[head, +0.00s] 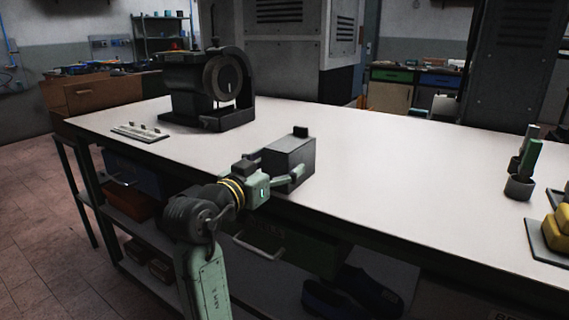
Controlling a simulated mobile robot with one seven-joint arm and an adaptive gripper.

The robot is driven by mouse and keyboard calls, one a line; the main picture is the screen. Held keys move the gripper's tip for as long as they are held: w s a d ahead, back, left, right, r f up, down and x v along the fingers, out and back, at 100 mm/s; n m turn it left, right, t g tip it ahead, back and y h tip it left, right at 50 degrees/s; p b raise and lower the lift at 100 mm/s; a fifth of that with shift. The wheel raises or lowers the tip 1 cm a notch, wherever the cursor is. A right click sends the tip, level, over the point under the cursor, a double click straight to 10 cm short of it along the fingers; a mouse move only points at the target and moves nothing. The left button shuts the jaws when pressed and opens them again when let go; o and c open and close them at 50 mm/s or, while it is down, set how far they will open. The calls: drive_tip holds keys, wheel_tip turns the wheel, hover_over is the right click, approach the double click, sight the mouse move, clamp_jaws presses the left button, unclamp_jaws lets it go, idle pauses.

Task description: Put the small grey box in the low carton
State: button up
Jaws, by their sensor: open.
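A small dark grey box (289,158) stands on the light worktop near its front edge, with a small black block (300,132) at its top rear. My gripper (278,165) is open at the box's left side. One pale green finger reaches along the front of the box. The other finger is partly hidden behind the box's left edge. I cannot tell whether either finger touches it. I cannot make out a low carton with certainty.
A dark machine with a round dial (222,78) stands at the back left, with a pale rack (140,132) in front. Green-handled tools in a dark holder (519,187) and yellow pieces (556,229) are at right. The worktop's middle (400,170) is clear.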

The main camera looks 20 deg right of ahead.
drive_tip(key=b+v, duration=0.1)
drive_tip(key=v, duration=0.7)
drive_tip(key=shift+s+a, duration=0.15)
drive_tip(key=shift+a, duration=0.05)
